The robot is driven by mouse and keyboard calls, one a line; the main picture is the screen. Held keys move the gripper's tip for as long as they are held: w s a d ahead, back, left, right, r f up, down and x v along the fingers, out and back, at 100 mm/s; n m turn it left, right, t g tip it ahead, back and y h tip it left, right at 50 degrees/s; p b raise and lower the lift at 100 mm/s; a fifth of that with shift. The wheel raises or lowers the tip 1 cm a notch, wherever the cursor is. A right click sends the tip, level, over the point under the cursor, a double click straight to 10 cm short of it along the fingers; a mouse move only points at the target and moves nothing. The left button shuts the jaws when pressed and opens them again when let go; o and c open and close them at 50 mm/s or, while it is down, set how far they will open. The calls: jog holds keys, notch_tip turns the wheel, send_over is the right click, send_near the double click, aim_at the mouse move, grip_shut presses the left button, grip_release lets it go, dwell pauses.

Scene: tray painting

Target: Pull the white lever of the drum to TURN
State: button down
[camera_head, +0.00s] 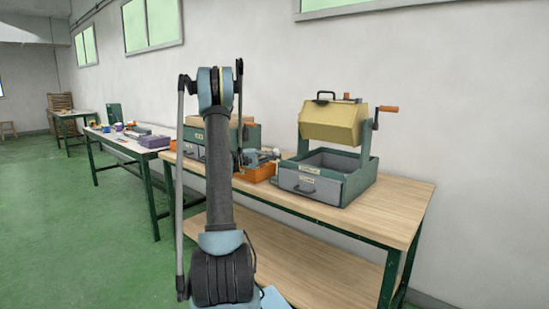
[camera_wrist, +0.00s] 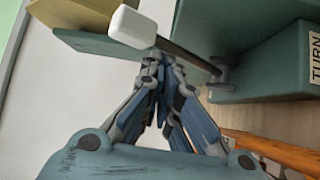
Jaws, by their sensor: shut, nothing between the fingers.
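In the wrist view, the white lever (camera_wrist: 132,27) has a white block-shaped knob on a dark rod. The rod slants down right to a pivot on a green-grey housing (camera_wrist: 262,85). A white label reading TURN (camera_wrist: 315,58) is on the housing at the right edge. My gripper (camera_wrist: 153,60) is shut and empty, its fingertips just below the knob and rod in the picture; I cannot tell whether they touch. In the head view, a yellow drum (camera_head: 333,124) with a wooden-handled crank stands over a green tray box. My arm hides part of another green box (camera_head: 192,134); my gripper cannot be made out clearly there.
The boxes stand on a wooden workbench (camera_head: 395,195), with bare top at the right and front. An orange bin (camera_head: 256,173) with small items sits between the boxes. A second table (camera_head: 140,150) with items stands to the left. Green floor is open at the left.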

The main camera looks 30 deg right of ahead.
jog(key=shift+s+a+f, duration=0.15)
jog(key=shift+s+f, duration=0.05)
jog(key=shift+s, duration=0.05)
dwell(0.3)
jog(key=v, duration=1.2)
jog(key=shift+w, duration=0.4)
